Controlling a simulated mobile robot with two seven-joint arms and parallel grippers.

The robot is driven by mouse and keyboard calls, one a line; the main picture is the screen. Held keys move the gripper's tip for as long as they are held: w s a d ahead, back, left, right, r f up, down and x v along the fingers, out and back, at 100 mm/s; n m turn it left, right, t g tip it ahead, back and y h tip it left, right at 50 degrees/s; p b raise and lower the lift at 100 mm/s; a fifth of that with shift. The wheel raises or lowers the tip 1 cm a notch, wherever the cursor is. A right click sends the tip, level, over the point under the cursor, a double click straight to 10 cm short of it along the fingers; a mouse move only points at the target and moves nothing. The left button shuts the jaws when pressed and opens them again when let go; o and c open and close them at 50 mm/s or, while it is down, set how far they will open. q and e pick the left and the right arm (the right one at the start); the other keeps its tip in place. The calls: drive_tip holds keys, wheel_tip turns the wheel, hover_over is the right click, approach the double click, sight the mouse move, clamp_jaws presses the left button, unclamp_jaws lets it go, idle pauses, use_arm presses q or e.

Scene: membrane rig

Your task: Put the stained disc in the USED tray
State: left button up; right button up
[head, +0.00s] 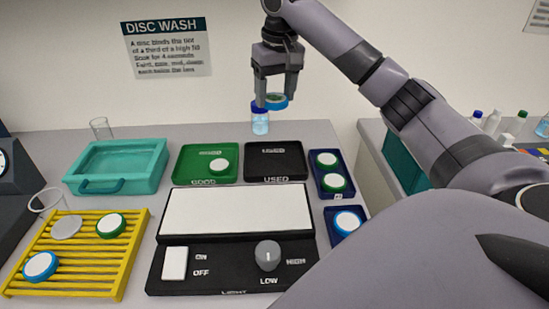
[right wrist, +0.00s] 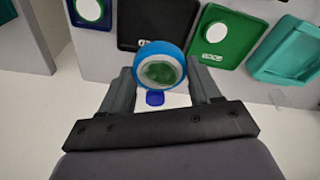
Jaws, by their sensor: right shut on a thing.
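My right gripper (head: 276,95) is shut on a blue-rimmed disc (head: 277,102), held up in the air behind the trays. In the right wrist view the disc (right wrist: 160,68) faces the camera and has a dark green stain at its centre. The black USED tray (head: 275,163) is empty in the head view and lies on the bench below and nearer than the gripper. It also shows in the right wrist view (right wrist: 150,20). My left gripper is not in view.
A blue-capped bottle (head: 260,123) stands close under the held disc. A light panel (head: 237,210), yellow rack (head: 75,270), teal basin (head: 120,160) and navy disc holder (head: 318,187) surround the trays.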

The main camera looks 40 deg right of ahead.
sight(275, 169)
wheel_tip(275, 169, down, 19)
drive_tip(key=shift+r, duration=0.15)
idle(0.4)
drive_tip(key=o, duration=1)
drive_tip(key=shift+s+f, duration=0.15)
drive_tip(key=shift+f, duration=0.15)
drive_tip(key=shift+o, duration=0.2)
drive_tip(key=shift+r, duration=0.1)
drive_tip(key=shift+r, duration=0.35)
wheel_tip(275, 169, up, 12)
drive_tip(key=s, duration=0.1)
drive_tip(key=shift+s+a+f, duration=0.15)
drive_tip(key=shift+s+a, duration=0.1)
drive_tip(key=shift+a, duration=0.05)
